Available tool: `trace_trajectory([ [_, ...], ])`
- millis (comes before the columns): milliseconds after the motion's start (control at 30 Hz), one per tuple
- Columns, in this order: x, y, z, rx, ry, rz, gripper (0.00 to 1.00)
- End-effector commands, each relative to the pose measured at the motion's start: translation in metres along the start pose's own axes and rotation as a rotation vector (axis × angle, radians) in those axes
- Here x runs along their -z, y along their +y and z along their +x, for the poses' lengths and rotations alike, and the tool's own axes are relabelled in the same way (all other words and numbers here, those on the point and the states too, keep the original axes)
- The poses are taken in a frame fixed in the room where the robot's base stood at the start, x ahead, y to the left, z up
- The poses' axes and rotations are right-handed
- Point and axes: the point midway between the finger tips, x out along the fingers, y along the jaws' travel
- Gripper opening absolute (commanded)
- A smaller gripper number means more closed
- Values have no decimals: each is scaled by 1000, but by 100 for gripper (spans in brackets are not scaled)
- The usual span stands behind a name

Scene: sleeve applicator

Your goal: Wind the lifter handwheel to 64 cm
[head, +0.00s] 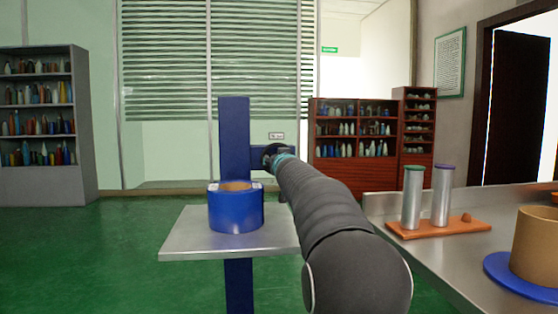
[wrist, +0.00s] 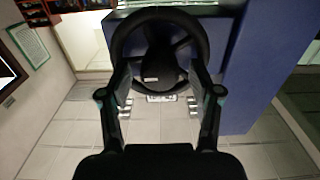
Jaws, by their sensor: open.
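The lifter is a blue column (head: 234,140) with a grey metal platform (head: 185,245) in front of it. The black handwheel (wrist: 160,15) fills the top middle of the wrist view, beside the blue column. In the head view the handwheel (head: 269,150) is a small dark ring, partly hidden by my arm. My gripper (wrist: 161,75) is open, its two fingers spread at the wheel's left and right lower edges. I cannot tell whether they touch the rim. A small white plate (head: 276,136) sits above the wheel; its writing is too small to read.
A blue ring-shaped piece (head: 236,212) stands on the platform. On the right, a steel table (head: 385,205) carries an orange tray (head: 440,228) with two metal cylinders (head: 412,198), and a tan cylinder (head: 537,245) on a blue disc. Green floor (head: 120,250) is open at left.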

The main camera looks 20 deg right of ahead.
Motion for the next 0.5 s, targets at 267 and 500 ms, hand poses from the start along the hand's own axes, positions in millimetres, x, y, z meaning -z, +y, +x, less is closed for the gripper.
trace_trajectory([
  [267,0,0,0,0,0,0,24],
  [500,0,0,0,0,0,-2,4],
])
